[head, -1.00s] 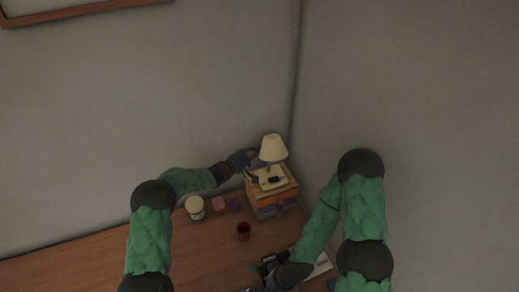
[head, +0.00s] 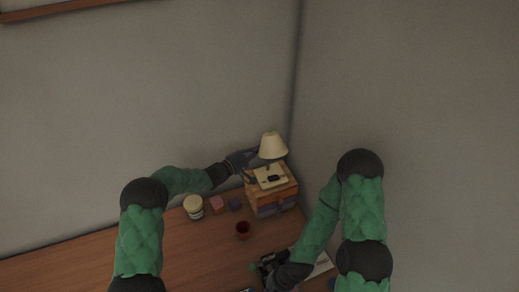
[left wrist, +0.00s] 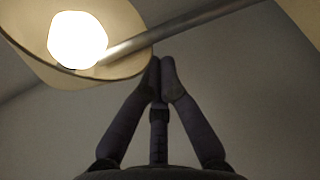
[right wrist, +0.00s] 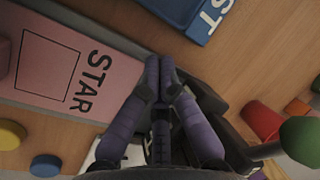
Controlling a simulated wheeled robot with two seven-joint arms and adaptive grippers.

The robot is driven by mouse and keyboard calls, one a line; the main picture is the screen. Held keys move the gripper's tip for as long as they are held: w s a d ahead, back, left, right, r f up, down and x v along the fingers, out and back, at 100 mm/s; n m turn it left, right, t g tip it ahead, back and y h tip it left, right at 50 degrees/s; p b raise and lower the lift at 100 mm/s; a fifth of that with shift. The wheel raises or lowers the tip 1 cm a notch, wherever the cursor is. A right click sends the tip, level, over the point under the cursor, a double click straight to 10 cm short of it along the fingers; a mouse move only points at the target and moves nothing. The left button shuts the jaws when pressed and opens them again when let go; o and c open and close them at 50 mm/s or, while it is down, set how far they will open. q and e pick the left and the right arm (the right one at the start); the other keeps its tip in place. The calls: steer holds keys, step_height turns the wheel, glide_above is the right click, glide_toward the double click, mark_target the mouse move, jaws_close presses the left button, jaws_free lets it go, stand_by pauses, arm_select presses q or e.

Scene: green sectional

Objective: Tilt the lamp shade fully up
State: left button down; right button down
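The lamp has a cream shade (head: 273,145) and stands on a small wooden drawer box at the back corner of the desk. In the left wrist view I look up under the shade (left wrist: 120,18), with its lit bulb (left wrist: 77,40) and grey metal rod (left wrist: 190,22). My left gripper (head: 251,156) is beside the shade's left side; its fingertips (left wrist: 161,62) are together by the shade's lower rim. Whether they touch the rim I cannot tell. My right gripper (right wrist: 160,62) has its fingertips together, low over the desk, away from the lamp.
The drawer box (head: 265,208) stands under the lamp. A cream jar (head: 193,207), a pink block (head: 217,203), a purple object (head: 235,204) and a red cup (head: 243,230) stand on the desk. A pink STAR card (right wrist: 55,62) and a blue item (right wrist: 188,12) lie near my right gripper.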

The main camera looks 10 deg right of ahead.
arm_select(q)
steer(key=v, duration=1.1)
